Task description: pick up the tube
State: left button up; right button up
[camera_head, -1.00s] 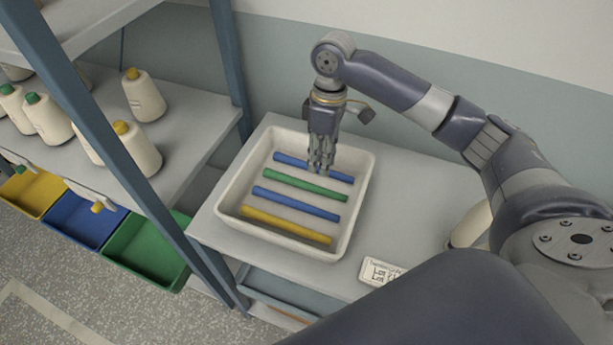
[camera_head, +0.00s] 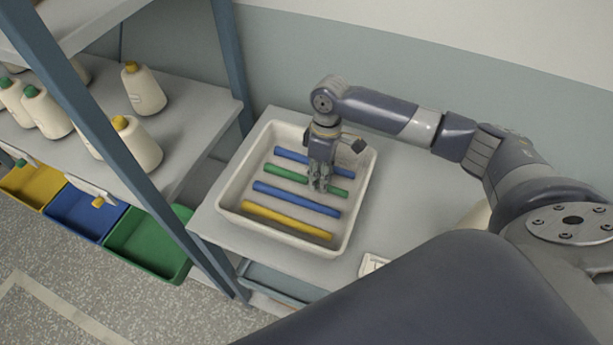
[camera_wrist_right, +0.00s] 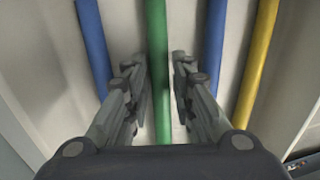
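Blue, green and yellow tubes lie side by side in a white tray (camera_head: 240,170). From the back come a blue tube (camera_head: 290,155), a green tube (camera_head: 284,173), a second blue tube (camera_head: 290,197) and a yellow tube (camera_head: 285,220). My right gripper (camera_head: 318,187) points down into the tray at the green tube. In the right wrist view its open fingers (camera_wrist_right: 158,62) stand on either side of the green tube (camera_wrist_right: 157,25), with a gap on each side. My left gripper is out of view.
The tray stands on a grey table (camera_head: 225,225). At the left is a blue-framed shelf with several yarn cones (camera_head: 143,90) and yellow, blue and green bins (camera_head: 150,245) below.

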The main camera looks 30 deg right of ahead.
jog(key=shift+f, duration=0.45)
jog(key=shift+c, duration=0.9)
grip_shut()
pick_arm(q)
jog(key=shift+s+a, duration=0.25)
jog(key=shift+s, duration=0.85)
